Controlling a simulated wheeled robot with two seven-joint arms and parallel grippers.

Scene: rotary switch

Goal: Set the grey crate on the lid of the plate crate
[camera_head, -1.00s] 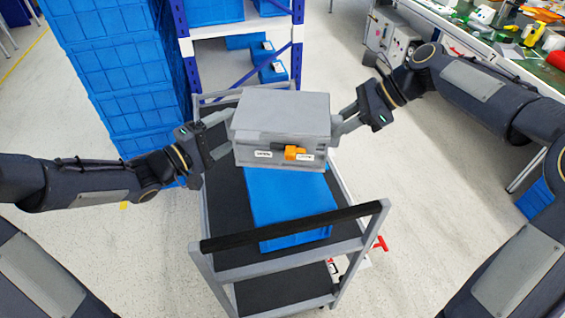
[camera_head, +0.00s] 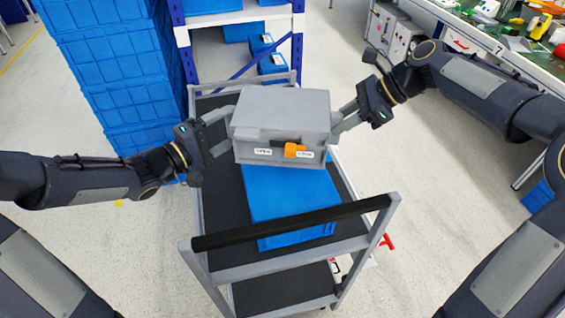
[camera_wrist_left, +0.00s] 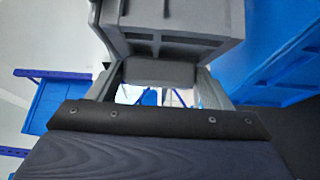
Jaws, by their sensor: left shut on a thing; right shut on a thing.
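The grey crate (camera_head: 278,118) hangs level above the trolley, with white labels and an orange knob (camera_head: 293,150) on its near side. My left gripper (camera_head: 222,130) is shut on its left side and my right gripper (camera_head: 342,122) is shut on its right side. In the left wrist view the grey crate (camera_wrist_left: 180,22) fills the top, close against the fingers. A blue crate (camera_head: 290,205), seemingly the plate crate, lies on the trolley below. The grey crate hides its far part, and I cannot tell the gap between them.
The trolley (camera_head: 225,225) has a dark deck and a raised black handle (camera_head: 290,222) on the near side. Stacked blue crates (camera_head: 115,75) stand at left, a blue-framed shelf (camera_head: 235,45) behind. A cluttered green workbench (camera_head: 490,35) is at the upper right.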

